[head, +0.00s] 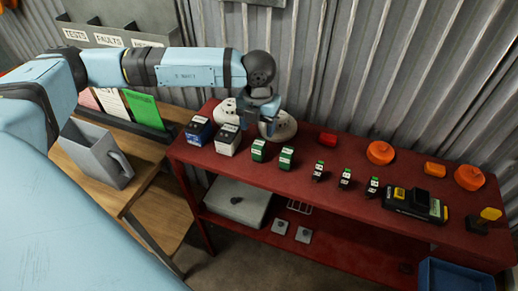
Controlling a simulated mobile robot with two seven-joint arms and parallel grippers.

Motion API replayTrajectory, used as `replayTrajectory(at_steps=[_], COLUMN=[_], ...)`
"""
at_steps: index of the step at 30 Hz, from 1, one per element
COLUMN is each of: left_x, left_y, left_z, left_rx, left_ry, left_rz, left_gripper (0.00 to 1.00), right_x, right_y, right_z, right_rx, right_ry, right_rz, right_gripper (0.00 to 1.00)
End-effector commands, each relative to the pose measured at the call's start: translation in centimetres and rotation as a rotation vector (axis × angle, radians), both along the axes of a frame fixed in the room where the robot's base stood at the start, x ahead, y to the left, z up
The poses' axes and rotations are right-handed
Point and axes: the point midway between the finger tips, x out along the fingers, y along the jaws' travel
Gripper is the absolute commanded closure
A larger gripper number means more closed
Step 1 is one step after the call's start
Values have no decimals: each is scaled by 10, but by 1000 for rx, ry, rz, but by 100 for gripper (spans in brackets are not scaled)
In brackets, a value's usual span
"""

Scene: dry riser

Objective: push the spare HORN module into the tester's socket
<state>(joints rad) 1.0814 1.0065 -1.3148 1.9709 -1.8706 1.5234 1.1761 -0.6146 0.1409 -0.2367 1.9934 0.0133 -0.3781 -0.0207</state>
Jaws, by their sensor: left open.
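Several small black-and-white modules with green tops stand in a row on the red bench, such as one at the left (318,171), one in the middle (345,179) and one at the right (372,187). Their labels are too small to read, so I cannot tell which is the HORN module. A black-and-yellow device (412,205), seemingly the tester, lies right of them; its socket is not clear. My left gripper (258,122) is open, pointing down over the bench's back left beside two white round units (228,110) (284,127), well left of the modules. My right gripper is out of view.
Green blocks (258,150), a blue box (198,131) and a white box (228,140) stand at the bench's left. Orange domes (380,153) and a red block (328,139) stand farther back. A corrugated wall (320,60) is behind. A blue bin (455,277) is lower right.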

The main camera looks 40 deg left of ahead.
Motion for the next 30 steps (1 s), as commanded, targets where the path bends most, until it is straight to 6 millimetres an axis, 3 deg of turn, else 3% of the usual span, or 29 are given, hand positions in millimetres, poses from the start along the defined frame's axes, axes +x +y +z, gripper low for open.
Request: replayTrajectory(at_steps=[3,11,18,27,30], left_x=[0,-2,-5,-5,-5], left_y=[0,-3,-6,-6,-6], left_z=[-16,-35,-70,-77,-77], left_rx=[0,-1,-1,-3,-3], left_ry=[1,2,1,-2,-2], left_rz=[0,-2,-1,-2,-2], left_gripper=[38,38,38,38,59], right_x=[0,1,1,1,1], right_y=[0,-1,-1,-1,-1], right_z=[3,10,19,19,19], right_rx=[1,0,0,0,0], right_ry=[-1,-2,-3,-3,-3], right_rz=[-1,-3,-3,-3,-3], right_gripper=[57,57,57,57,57])
